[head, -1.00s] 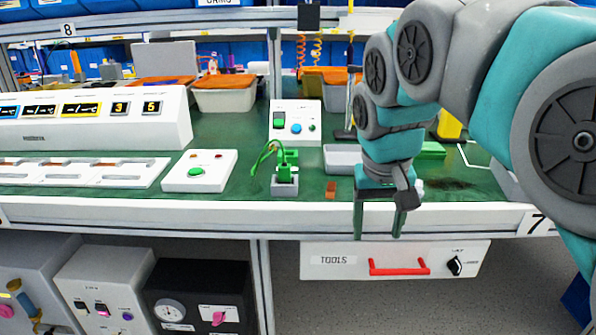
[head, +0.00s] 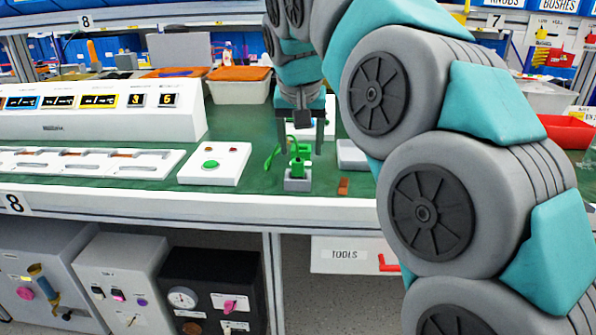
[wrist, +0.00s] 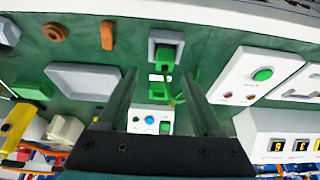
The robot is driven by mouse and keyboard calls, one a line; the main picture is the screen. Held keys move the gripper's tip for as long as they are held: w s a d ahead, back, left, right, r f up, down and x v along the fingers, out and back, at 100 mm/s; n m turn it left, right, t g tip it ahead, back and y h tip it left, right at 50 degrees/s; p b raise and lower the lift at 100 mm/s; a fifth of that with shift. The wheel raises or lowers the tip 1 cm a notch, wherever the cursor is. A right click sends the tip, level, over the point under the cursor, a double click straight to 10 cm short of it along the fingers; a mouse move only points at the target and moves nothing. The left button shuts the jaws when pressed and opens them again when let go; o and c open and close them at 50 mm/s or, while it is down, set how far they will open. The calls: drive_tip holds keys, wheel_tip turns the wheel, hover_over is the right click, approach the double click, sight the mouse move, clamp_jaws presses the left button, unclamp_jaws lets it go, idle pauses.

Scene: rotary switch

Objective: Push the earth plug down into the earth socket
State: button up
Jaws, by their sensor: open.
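The green earth plug (head: 299,165) stands in the grey earth socket block (head: 298,184) near the bench's front edge, with a green cable bending off to its left. How deep it sits I cannot tell. My gripper (head: 301,149) points down above the plug, fingers apart on either side of its upper part. In the wrist view the socket (wrist: 166,37) lies beyond the fingertips. The plug (wrist: 164,56) shows between the lines of the two fingers of my gripper (wrist: 160,73), with clear gaps on both sides.
A white box with a green button (head: 214,164) stands left of the socket. A small orange-brown block (head: 343,186) lies to its right, and a grey tray (head: 351,155) lies behind that. The white bench edge (head: 240,206) runs close in front.

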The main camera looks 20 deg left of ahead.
sight(298, 158)
drive_tip(key=shift+a+p+x, duration=0.2)
drive_tip(key=shift+x, duration=1.1)
drive_tip(key=shift+a+p+x, duration=0.2)
drive_tip(key=shift+x, duration=1.1)
clamp_jaws()
